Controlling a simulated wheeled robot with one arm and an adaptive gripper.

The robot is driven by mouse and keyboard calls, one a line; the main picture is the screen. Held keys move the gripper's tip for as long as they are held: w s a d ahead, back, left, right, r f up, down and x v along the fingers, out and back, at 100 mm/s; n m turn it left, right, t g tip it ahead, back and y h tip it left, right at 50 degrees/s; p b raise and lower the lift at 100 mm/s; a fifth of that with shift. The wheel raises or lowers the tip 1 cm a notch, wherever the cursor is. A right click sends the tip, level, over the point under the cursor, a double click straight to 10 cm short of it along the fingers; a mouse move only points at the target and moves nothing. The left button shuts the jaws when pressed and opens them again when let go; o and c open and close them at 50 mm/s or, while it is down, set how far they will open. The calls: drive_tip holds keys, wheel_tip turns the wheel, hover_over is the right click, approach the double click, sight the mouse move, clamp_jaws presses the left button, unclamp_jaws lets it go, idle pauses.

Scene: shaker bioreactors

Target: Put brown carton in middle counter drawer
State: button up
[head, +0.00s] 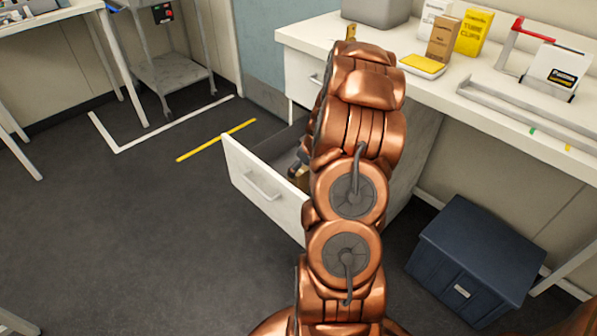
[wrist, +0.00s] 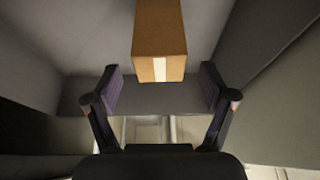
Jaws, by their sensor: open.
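A brown carton (wrist: 160,30) with a pale tape strip on its near end shows in the wrist view, inside the grey drawer interior. My gripper (wrist: 160,88) is open around its near end, with a gap between each finger pad and the carton. In the head view an open white-fronted drawer (head: 262,190) sticks out below a closed drawer (head: 303,77). My gripper is inside it, mostly hidden behind my arm.
The counter (head: 410,80) above holds another brown box (head: 443,40), a yellow box (head: 473,32), a white box (head: 432,18) and a grey bin (head: 375,10). A dark blue chest (head: 475,260) stands on the floor at right. The floor left of the drawer is clear.

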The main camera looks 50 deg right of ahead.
drive_tip(key=shift+v, duration=2.9)
